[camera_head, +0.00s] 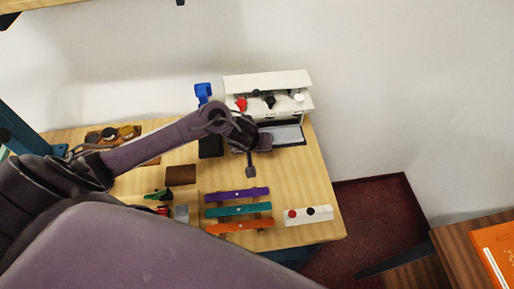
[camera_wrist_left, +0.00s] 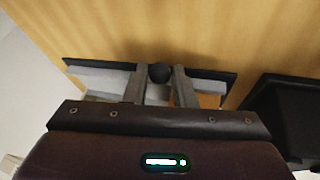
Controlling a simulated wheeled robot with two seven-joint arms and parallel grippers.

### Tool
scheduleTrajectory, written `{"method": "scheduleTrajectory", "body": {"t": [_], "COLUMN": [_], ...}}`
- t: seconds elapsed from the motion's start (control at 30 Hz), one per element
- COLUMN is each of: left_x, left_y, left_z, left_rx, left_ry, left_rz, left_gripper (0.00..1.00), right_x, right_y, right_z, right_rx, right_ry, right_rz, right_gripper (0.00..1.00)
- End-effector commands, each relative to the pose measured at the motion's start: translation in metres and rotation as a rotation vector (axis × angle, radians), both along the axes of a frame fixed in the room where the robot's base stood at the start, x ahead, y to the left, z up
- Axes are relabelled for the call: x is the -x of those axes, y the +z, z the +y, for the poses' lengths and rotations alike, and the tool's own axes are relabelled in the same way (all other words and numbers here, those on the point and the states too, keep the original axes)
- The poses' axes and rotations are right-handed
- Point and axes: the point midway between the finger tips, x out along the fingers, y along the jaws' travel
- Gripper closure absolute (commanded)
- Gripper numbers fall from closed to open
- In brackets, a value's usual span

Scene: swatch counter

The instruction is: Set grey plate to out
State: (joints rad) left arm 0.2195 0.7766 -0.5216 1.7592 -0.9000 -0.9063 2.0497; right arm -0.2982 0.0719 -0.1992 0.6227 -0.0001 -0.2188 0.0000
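The grey plate (camera_head: 287,134) lies flat on the wooden counter in front of the white unit, with a dark edge around it. In the left wrist view the plate (camera_wrist_left: 98,78) shows on both sides of my left gripper (camera_wrist_left: 160,72). A round black knob (camera_wrist_left: 159,74) at its edge sits between the two fingers and fills the narrow gap, so they look shut on it. In the head view my left gripper (camera_head: 262,143) is over the plate's left part and hides the knob. My right gripper is in neither view.
The white unit (camera_head: 268,80) with red, black and white knobs stands behind the plate. A black box (camera_head: 211,147) is left of it. Purple (camera_head: 237,195), teal and orange bars and a white button strip (camera_head: 308,215) lie nearer. Bare counter (camera_head: 300,175) is in front of the plate.

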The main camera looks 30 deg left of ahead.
Motion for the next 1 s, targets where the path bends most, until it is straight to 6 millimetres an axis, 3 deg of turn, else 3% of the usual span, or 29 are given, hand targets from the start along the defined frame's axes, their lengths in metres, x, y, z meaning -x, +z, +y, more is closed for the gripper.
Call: {"method": "scheduleTrajectory", "body": {"t": [0.03, 0.17, 0.43, 0.6, 0.8, 1.0], "left_x": [0.000, 0.000, 0.005, 0.036, 0.070, 0.081], "left_y": [0.000, 0.000, 0.001, 0.002, -0.001, 0.000], "left_z": [0.000, 0.000, -0.003, -0.026, -0.052, -0.060], "left_rx": [0.000, 0.000, -0.001, 0.002, 0.000, 0.000], "left_ry": [0.000, 0.000, -0.002, -0.006, -0.003, -0.001], "left_rz": [0.000, 0.000, 0.001, 0.006, 0.003, 0.002], "left_gripper": [0.83, 1.00, 1.00, 1.00, 1.00, 1.00], "right_x": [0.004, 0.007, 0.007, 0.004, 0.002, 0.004], "right_y": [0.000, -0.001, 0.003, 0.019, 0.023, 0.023], "right_z": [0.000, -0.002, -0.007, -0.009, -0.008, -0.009], "right_rx": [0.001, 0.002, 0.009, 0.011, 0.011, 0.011], "right_ry": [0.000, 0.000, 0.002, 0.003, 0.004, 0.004], "right_rz": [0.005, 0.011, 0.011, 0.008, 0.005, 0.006], "right_gripper": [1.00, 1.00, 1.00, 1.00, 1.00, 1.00]}}
